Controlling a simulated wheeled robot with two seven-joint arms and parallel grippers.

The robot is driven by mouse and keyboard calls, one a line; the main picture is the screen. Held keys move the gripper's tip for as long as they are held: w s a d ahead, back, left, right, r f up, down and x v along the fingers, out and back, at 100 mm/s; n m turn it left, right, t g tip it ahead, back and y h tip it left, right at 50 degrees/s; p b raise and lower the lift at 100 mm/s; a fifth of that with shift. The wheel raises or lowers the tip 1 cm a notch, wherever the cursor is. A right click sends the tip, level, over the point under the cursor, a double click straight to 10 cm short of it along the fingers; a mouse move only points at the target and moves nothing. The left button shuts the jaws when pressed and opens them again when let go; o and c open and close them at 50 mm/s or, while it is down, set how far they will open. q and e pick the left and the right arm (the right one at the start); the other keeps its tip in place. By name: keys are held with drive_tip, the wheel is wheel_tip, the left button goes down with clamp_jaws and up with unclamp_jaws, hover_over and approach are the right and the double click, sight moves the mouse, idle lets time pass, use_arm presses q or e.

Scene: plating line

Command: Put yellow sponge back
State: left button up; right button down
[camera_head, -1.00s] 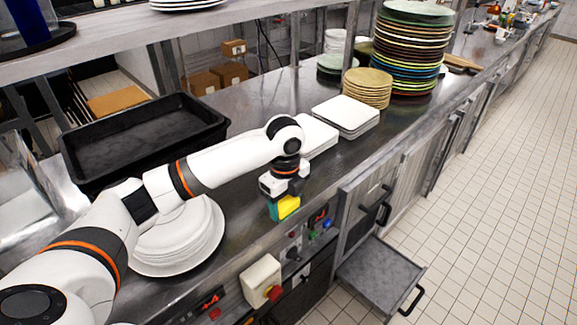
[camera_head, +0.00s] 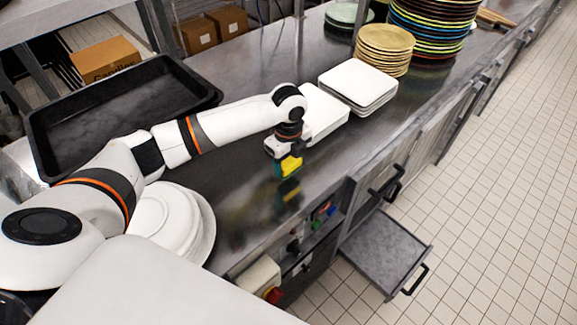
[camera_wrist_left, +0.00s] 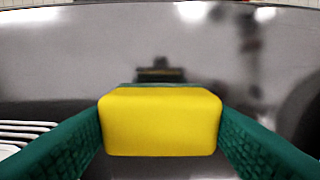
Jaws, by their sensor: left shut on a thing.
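The yellow sponge (camera_head: 291,166) is held in my left gripper (camera_head: 287,172), over the steel counter (camera_head: 240,213) near its front edge. In the left wrist view the yellow sponge (camera_wrist_left: 160,122) sits between the two green fingers of my left gripper (camera_wrist_left: 160,135). The fingers press on its sides. A dark reflection shows in the counter below it, and the sponge looks a little above the surface. My right gripper is not in view.
A black tray (camera_head: 38,140) stands at the back left. White plates (camera_head: 207,222) are stacked in front of it. White square plates (camera_head: 358,80), tan plates (camera_head: 384,40) and coloured plates stand along the counter to the right. An open drawer (camera_head: 385,255) juts out below the front edge.

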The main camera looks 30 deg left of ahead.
sight(289, 169)
use_arm(q)
wheel_tip(289, 169, down, 3)
drive_tip(key=shift+f+p, duration=0.1)
drive_tip(key=shift+p, duration=0.2)
drive_tip(key=o, duration=0.8)
drive_tip(key=shift+f, duration=0.1)
drive_tip(key=shift+o, duration=0.4)
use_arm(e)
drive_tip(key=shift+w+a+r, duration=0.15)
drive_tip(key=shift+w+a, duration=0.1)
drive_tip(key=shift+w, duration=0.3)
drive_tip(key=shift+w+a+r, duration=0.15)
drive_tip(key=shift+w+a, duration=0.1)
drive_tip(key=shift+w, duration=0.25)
use_arm(q)
drive_tip(key=shift+w+r, duration=0.1)
drive_tip(key=shift+r, duration=0.3)
wheel_tip(289, 169, up, 10)
drive_tip(key=shift+r+b, duration=0.2)
drive_tip(key=shift+b, duration=0.7)
drive_tip(key=shift+r, duration=0.6)
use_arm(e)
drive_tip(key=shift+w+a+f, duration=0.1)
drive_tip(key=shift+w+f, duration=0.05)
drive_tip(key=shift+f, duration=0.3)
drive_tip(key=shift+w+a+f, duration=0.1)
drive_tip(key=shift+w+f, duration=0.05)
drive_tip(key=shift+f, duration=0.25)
